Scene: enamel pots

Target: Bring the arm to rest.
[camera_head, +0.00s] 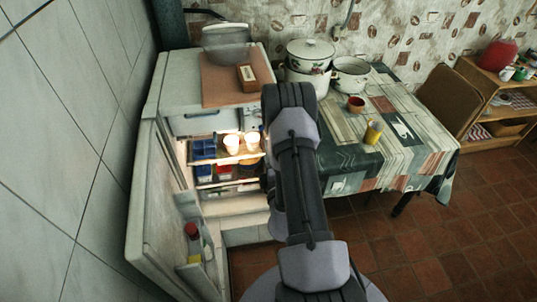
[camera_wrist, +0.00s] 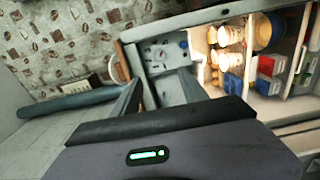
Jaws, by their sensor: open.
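My arm (camera_head: 300,170) rises from the bottom middle of the head view and bends down in front of the open fridge's right side. My gripper is mostly hidden behind the arm there. In the wrist view my gripper (camera_wrist: 160,92) shows two dark fingers spread apart, with nothing seen between them. The fingers point toward a pale panel with a blue knob (camera_wrist: 183,44) at the fridge. I cannot tell the exact gap to it.
The fridge (camera_head: 172,95) stands open, its door (camera_head: 160,225) swung toward the left wall. Lit shelves hold white cups (camera_head: 232,143) and blue containers (camera_head: 203,150). A table (camera_head: 405,125) on the right carries enamel pots (camera_head: 309,53), a red mug (camera_head: 356,104) and a yellow cup (camera_head: 373,132). Tiled floor (camera_head: 450,245) is clear at lower right.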

